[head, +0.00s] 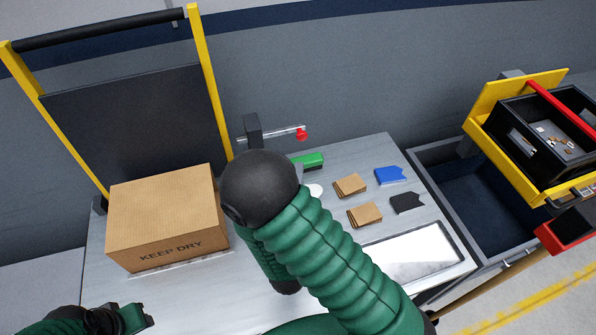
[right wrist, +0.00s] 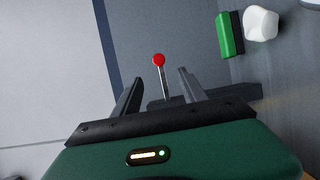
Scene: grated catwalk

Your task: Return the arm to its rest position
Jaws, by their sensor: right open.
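My right arm (head: 325,255), green and ribbed with a black rounded joint (head: 260,185), rises from the lower right across the middle of the head view. Its gripper is hidden behind the arm there. In the right wrist view my right gripper (right wrist: 160,84) is open, with two dark fingers apart and nothing between them. A lever with a red knob (right wrist: 158,60) shows beyond the fingers; the knob is also in the head view (head: 302,134). Part of my left arm's end (head: 125,319) shows at the lower left; its jaws are not clear.
A cardboard box (head: 165,215) stands on the grey table (head: 190,300). A green block (head: 308,160), brown pieces (head: 351,185), a blue piece (head: 390,175) and a black piece (head: 408,203) lie right of my arm. A white panel (head: 410,252) and a yellow-framed black bin (head: 545,130) are further right.

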